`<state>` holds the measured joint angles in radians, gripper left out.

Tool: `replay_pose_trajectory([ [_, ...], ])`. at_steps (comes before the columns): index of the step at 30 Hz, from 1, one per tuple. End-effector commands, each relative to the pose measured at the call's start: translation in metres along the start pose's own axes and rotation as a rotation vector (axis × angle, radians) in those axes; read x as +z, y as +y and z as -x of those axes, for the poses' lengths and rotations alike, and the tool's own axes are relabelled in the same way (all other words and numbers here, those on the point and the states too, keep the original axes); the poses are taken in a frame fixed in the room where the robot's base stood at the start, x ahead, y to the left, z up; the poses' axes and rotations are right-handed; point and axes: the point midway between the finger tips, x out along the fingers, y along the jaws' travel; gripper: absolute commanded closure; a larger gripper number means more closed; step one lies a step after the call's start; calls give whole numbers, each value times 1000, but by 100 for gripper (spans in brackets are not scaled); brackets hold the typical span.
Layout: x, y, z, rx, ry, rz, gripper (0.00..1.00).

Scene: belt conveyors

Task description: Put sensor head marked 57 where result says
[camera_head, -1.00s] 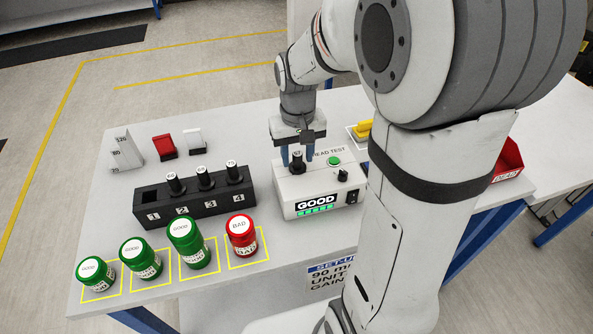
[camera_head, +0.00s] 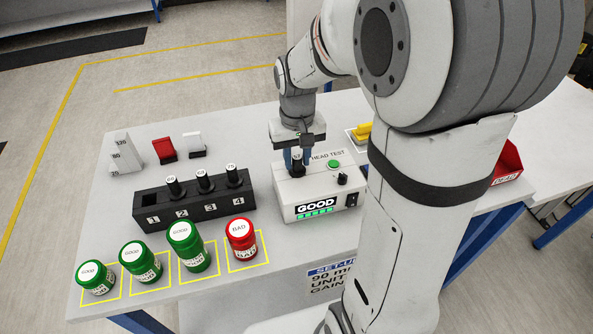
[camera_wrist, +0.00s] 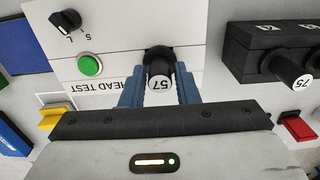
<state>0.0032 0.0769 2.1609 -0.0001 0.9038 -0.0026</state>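The sensor head marked 57 (camera_wrist: 160,82) stands in the socket of the white head tester (camera_head: 290,190). The tester's display (camera_head: 316,207) reads GOOD above green bars. My gripper (camera_wrist: 160,85) has one blue finger on each side of the head, with narrow gaps showing, so it looks open around it. In the head view my gripper (camera_head: 298,158) is low over the tester. Three green jars labelled GOOD (camera_head: 96,279), (camera_head: 141,262), (camera_head: 188,246) and one red jar labelled BAD (camera_head: 242,238) stand along the front edge by yellow outlined squares.
A black rack (camera_head: 195,213) numbered 1 to 4 holds dark heads in 2, 3 and 4; slot 1 is empty. Behind it are a grey stepped block (camera_head: 125,155), a red block (camera_head: 164,150) and a white block (camera_head: 194,144). A red bin (camera_head: 508,162) is at right.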

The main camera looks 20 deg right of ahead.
Motion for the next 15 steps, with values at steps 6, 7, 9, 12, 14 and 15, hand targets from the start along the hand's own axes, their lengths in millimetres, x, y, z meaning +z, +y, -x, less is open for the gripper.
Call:
replay_pose_trajectory([
  [6,0,0,0,0,0,0,90],
  [7,0,0,0,0,0,0,93],
  [9,0,0,0,0,0,1,98],
  [12,0,0,0,0,0,1,100],
  [14,0,0,0,0,0,1,100],
  [15,0,0,0,0,0,1,100],
])
